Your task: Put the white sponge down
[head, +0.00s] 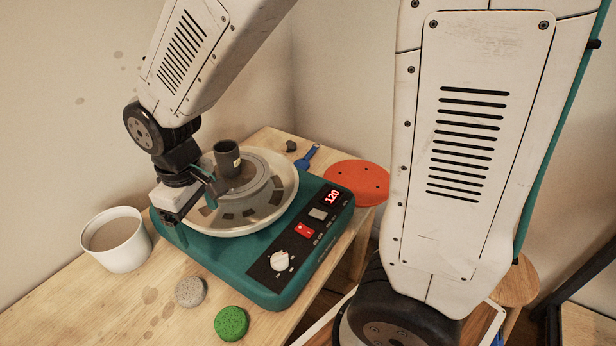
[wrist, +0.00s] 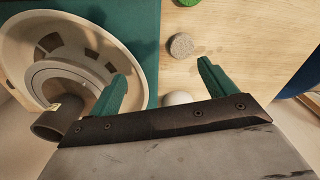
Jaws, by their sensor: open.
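A pale white rounded thing (wrist: 178,98) shows between my finger bases in the wrist view and looks like the white sponge. My gripper's dark body hides part of it, and it appears apart from both fingers. I cannot make out a white sponge in the head view. My gripper (head: 195,212) is over the near-left edge of the pottery wheel (head: 285,205). In the wrist view its two teal fingers (wrist: 162,70) stand wide apart with nothing gripped.
A grey sponge (head: 190,291) and a green sponge (head: 231,323) lie on the wooden table before the wheel. A white cup (head: 117,253) stands at left. A dark cylinder (head: 227,160) stands on the wheel head. A red disc (head: 357,182) lies behind.

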